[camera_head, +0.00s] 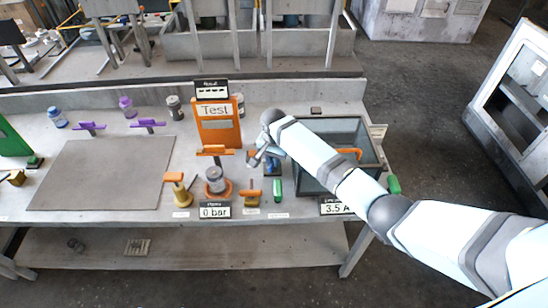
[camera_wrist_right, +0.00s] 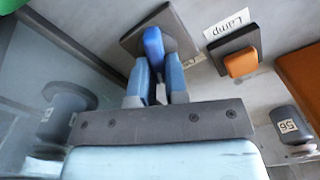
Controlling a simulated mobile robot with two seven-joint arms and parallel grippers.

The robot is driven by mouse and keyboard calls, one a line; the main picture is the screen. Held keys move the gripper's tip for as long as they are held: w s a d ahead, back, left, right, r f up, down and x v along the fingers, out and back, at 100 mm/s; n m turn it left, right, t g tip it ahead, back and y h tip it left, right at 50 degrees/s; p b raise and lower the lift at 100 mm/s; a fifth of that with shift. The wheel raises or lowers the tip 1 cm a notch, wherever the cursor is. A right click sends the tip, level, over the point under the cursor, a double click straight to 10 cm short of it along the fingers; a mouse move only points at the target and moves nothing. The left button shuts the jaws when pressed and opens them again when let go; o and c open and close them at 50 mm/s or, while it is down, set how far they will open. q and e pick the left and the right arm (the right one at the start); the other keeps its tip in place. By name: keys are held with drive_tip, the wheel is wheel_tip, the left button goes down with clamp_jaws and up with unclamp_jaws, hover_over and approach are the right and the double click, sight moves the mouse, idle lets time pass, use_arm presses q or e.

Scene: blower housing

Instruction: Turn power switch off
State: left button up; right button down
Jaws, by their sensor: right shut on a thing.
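The blue switch lever (camera_wrist_right: 153,42) stands on a dark square base (camera_wrist_right: 180,32) in the right wrist view. It also shows as a blue patch (camera_head: 272,168) just below the gripper in the head view. My right gripper (camera_wrist_right: 157,68) has its two blue fingers on either side of the lever and is shut on it. In the head view the right gripper (camera_head: 260,158) reaches in from the right over the bench. The label by the blue switch is mostly hidden, so I cannot read it. My left gripper is not in view.
An orange switch (camera_wrist_right: 241,62) labelled "Lamp" stands beside the blue one. A glass-walled box (camera_head: 315,187) lies under my right arm, with a "3.5 A" display (camera_head: 337,209) at its front. An orange "Test" panel (camera_head: 217,128) stands behind. A grey plate (camera_head: 100,172) lies left.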

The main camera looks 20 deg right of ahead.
drive_tip(key=shift+w+a+r+n+p, duration=0.1)
drive_tip(key=shift+r+n+p, duration=0.15)
drive_tip(key=shift+n+p, duration=0.85)
drive_tip(key=n+p, duration=0.1)
drive_tip(key=n, duration=0.1)
drive_tip(key=shift+a+n+p, duration=0.15)
drive_tip(key=shift+n+p, duration=0.25)
drive_tip(key=n+p, duration=0.1)
drive_tip(key=n, duration=0.1)
drive_tip(key=shift+w+a+f+n, duration=0.1)
drive_tip(key=shift+n, duration=0.2)
drive_tip(key=shift+a+n+p, duration=0.2)
drive_tip(key=shift+n+p, duration=0.4)
drive_tip(key=shift+n, duration=0.8)
drive_tip(key=shift+f, duration=0.1)
drive_tip(key=shift+n, duration=0.4)
drive_tip(key=c, duration=1.1)
unclamp_jaws()
drive_tip(key=shift+c, duration=0.2)
